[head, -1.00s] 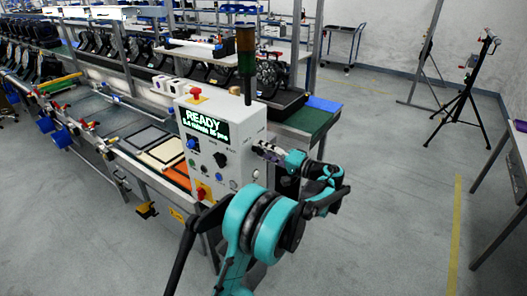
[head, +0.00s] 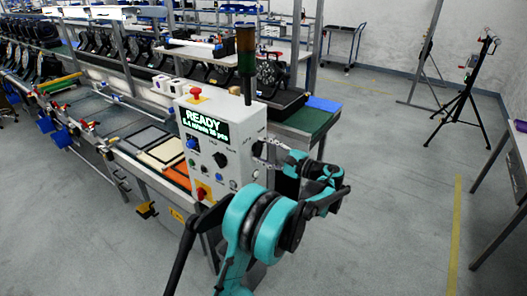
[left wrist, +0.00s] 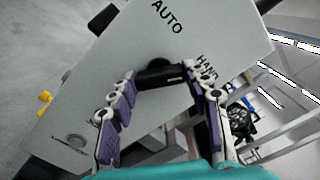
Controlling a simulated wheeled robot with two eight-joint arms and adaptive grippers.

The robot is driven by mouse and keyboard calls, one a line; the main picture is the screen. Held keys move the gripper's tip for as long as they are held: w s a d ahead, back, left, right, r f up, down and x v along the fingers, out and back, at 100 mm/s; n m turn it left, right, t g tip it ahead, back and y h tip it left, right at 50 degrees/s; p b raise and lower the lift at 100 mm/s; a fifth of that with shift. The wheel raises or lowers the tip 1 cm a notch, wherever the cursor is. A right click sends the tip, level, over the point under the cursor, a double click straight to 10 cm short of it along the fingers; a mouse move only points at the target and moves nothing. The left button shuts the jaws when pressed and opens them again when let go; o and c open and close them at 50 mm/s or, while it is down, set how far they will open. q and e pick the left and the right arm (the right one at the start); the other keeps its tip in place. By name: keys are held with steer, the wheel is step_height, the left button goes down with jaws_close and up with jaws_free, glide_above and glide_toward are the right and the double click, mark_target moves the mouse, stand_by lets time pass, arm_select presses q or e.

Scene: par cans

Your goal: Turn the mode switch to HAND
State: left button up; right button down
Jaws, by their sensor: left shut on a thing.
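The mode switch is a black knob (left wrist: 160,75) on a pale grey panel (left wrist: 85,85), seen in the left wrist view. The printed word AUTO stands above it and the word HAND to its right, partly covered. My left gripper (left wrist: 160,73) is shut on the knob, with one finger at each end of it. Which word the knob points to I cannot tell. In the head view my left gripper (head: 262,149) is at the right side of the control box (head: 222,125), whose display reads READY. My right gripper is not in view.
A red button (head: 196,93) and a dark signal tower (head: 246,65) stand on top of the box. The conveyor line (head: 110,110) runs off to the left. A black tripod (head: 463,100) stands at the right, with clear grey floor between.

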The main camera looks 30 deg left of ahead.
arm_select(q)
steer(key=shift+m, duration=1)
steer(key=o, duration=1.2)
steer(key=shift+c, duration=0.2)
steer(key=s+d, duration=0.1)
steer(key=d, duration=1.1)
steer(key=shift+a, duration=0.1)
